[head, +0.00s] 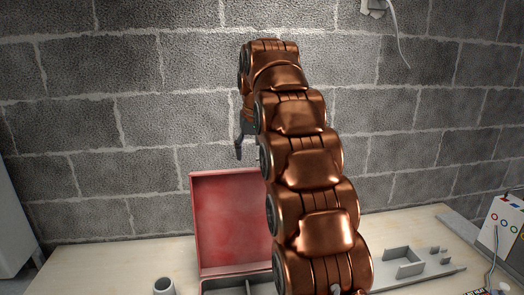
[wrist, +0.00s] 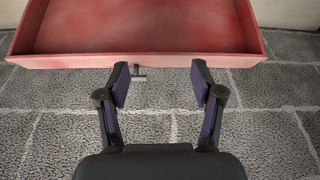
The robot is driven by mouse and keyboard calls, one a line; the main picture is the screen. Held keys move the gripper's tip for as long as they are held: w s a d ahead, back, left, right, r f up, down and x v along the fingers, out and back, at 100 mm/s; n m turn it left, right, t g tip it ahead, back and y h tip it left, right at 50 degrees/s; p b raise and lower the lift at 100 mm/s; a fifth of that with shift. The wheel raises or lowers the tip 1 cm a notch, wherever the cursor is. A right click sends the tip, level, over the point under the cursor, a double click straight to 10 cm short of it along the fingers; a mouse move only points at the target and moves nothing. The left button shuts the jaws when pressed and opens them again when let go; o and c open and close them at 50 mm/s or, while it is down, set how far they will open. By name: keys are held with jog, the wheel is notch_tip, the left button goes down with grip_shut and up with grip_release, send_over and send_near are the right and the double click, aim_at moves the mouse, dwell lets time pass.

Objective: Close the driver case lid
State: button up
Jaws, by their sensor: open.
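The driver case stands on the table with its red lid (head: 228,220) raised, the hollow inside facing the head camera. The grey compartments of its base (head: 232,287) show at the bottom edge, partly cut off and partly behind my arm. In the head view my gripper (head: 240,150) is mostly hidden, above the lid's top edge.
A grey block wall (head: 100,130) stands close behind the table (head: 120,260). A grey cup (head: 164,287) is left of the case. A grey tray (head: 405,265) and a white box with coloured sockets (head: 504,225) are at the right. A white cable hangs on the wall.

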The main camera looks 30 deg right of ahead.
jog(key=w+d+r, duration=0.3)
jog(key=d, duration=0.3)
jog(key=shift+m+t+h, duration=0.3)
jog(key=shift+t, duration=0.2)
jog(key=shift+p+x, duration=1.5)
jog(key=shift+x, duration=2.65)
jog(key=shift+w+a, duration=0.1)
grip_shut()
